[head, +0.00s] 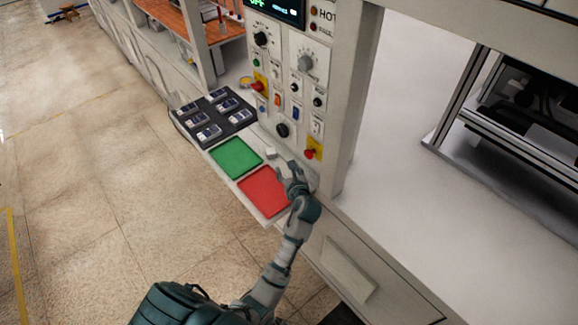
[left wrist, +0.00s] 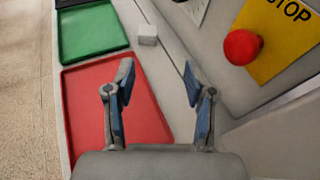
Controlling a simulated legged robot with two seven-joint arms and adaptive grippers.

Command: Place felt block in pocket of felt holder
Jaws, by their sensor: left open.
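A small pale block (head: 270,153), which looks like the felt block, lies on the light ledge beside the green tray. It also shows in the left wrist view (left wrist: 147,35), upper centre, beyond my fingertips. My left gripper (head: 288,178) is over the ledge next to the red tray. In the left wrist view the gripper (left wrist: 158,80) has its two blue-padded fingers apart with nothing between them. The block is ahead of the fingers and apart from them. I cannot identify the felt holder for sure. My right gripper is not in view.
A green tray (head: 236,158) and a red tray (head: 262,192) lie on the ledge. A black tray (head: 222,134) with several dark-and-pale items stands farther back. The control panel with a red stop button (left wrist: 242,47) rises close on the right. The white counter (head: 440,240) is clear.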

